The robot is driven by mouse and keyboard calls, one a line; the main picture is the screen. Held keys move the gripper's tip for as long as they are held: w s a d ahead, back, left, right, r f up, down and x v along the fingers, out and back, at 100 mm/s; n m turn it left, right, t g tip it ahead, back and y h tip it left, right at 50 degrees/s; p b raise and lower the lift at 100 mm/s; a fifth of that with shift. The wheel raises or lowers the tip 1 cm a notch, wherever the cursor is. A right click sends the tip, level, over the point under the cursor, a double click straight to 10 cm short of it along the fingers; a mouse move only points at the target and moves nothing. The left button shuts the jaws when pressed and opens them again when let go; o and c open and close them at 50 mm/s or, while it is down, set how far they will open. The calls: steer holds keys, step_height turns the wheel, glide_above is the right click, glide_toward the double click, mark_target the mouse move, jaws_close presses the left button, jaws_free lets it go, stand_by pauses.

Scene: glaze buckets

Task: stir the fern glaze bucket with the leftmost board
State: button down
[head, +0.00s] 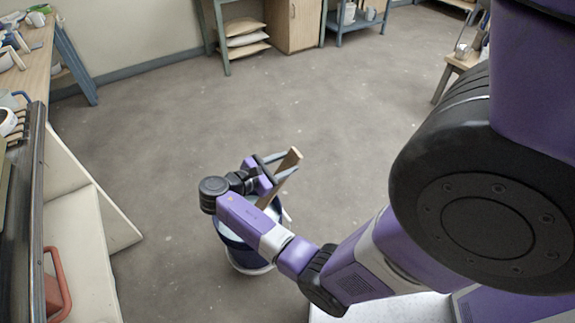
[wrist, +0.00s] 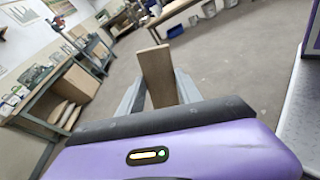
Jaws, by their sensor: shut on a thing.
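A dark blue bucket (head: 238,248) with a pale base stands on the floor below my arm in the head view. Pale content shows at its top, but my forearm covers much of the opening, and no glaze name can be read. My gripper (head: 285,168) is shut on a flat wooden board (head: 291,157), over the bucket. The board is tilted, its upper end sticking out past the fingers. Its lower part runs down toward the bucket opening and is hidden, so I cannot tell how deep it reaches. The wrist view also shows the board (wrist: 157,72) between the two grey fingers.
A cream panel and slab (head: 85,245) with a red handle (head: 57,283) are at the left. A workbench (head: 35,60) with pots stands at the upper left. Shelves with pale sacks (head: 245,35) and a wooden cabinet (head: 295,22) line the back wall. The middle floor is clear.

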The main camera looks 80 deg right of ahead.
steer(key=shift+w+f+b, duration=1.3)
steer(key=shift+f+b, duration=1.3)
steer(key=shift+f, duration=0.5)
steer(key=shift+w+f+b, duration=1.3)
steer(key=shift+f+b, duration=1.25)
steer(key=shift+f, duration=0.55)
steer(key=shift+w+f+b, duration=1.3)
steer(key=shift+f+b, duration=1.3)
steer(key=shift+f, duration=0.5)
